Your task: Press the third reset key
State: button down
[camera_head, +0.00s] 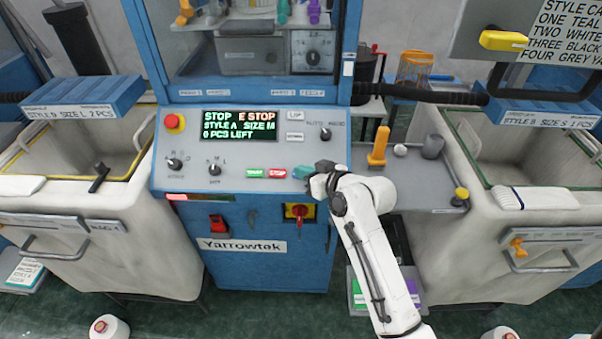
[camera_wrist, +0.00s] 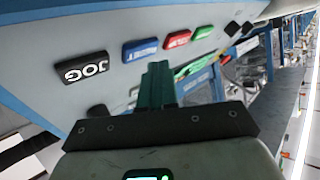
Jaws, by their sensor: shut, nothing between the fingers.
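In the wrist view a row of keys runs along the machine's sloped panel: a black JOG key (camera_wrist: 85,68), a blue key (camera_wrist: 141,48) whose lettering I cannot read clearly, a red key (camera_wrist: 177,39) and a green key (camera_wrist: 206,34). In the head view the green key (camera_head: 254,172) and red key (camera_head: 278,173) show; my gripper hides the keys to their right. My gripper (camera_wrist: 157,70) is shut and empty, its green fingertips close to the blue key. I cannot tell whether they touch anything. In the head view my gripper (camera_head: 303,172) is at the panel's lower right.
The display (camera_head: 239,126) reads STOP, E STOP, style A, size M, 0 pcs left. A red emergency button (camera_head: 174,122) is at the panel's left. A grey shelf (camera_head: 420,192) with an orange tool (camera_head: 379,147) is to the right. Large bins flank the machine.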

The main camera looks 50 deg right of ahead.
jog(key=shift+w+d+f, duration=0.15)
jog(key=shift+d+f, duration=0.05)
jog(key=shift+f, duration=0.15)
jog(key=shift+w+d+f+b, duration=0.15)
jog(key=shift+f+b, duration=0.15)
jog(key=shift+b, duration=0.2)
dwell(0.6)
jog(key=shift+r, duration=0.15)
dwell(0.3)
jog(key=shift+s+a+r+p, duration=0.35)
jog(key=shift+r+p, duration=0.1)
jog(key=shift+p, duration=0.25)
jog(key=shift+r, duration=0.1)
jog(key=r+p, duration=0.1)
jog(key=s+a+r+p, duration=0.1)
jog(key=p, duration=0.1)
jog(key=a+r+p, duration=0.1)
jog(key=shift+s+a+r, duration=0.25)
jog(key=shift+s+r, duration=0.15)
